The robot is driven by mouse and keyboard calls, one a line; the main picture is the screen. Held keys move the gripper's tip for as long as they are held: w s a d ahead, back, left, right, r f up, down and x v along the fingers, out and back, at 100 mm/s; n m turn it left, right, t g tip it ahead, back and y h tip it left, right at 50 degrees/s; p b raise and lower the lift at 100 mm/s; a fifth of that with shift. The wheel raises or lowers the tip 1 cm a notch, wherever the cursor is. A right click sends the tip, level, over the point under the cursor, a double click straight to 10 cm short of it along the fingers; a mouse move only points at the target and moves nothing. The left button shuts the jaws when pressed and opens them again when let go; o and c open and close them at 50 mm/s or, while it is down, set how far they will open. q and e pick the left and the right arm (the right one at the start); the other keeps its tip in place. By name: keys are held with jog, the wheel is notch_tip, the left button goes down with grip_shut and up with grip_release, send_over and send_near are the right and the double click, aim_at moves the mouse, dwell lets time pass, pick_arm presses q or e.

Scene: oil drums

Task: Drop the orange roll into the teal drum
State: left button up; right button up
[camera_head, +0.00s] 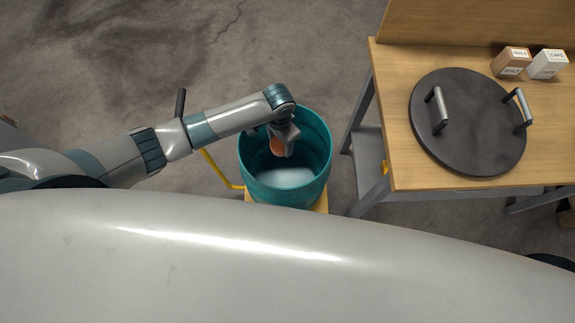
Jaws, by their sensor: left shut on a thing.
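The teal drum (253,184) stands open in the middle of the head view, on a yellow base, with a pale surface visible inside it. My left arm comes in from the left and reaches over its rim. My left gripper (281,146) points down over the drum's opening and is shut on the orange roll (278,147). Only part of the roll shows; the gripper hides the rest. I cannot tell how far the roll is below the rim. My right gripper is not in view.
A wooden table (398,172) stands to the right, bearing a round dark lid (468,125) with two handles. A brown box (511,62) and a white box (547,64) sit at its back. A yellow bar (217,170) rises left of the drum. Concrete floor lies behind.

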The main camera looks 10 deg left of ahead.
pick_arm(q)
jog(key=shift+f, duration=0.15)
jog(key=o, duration=1.2)
notch_tip(320, 180, up, 17)
jog(key=b, duration=0.1)
jog(key=shift+r, duration=0.2)
jog(key=shift+s+f, duration=0.1)
dwell(0.7)
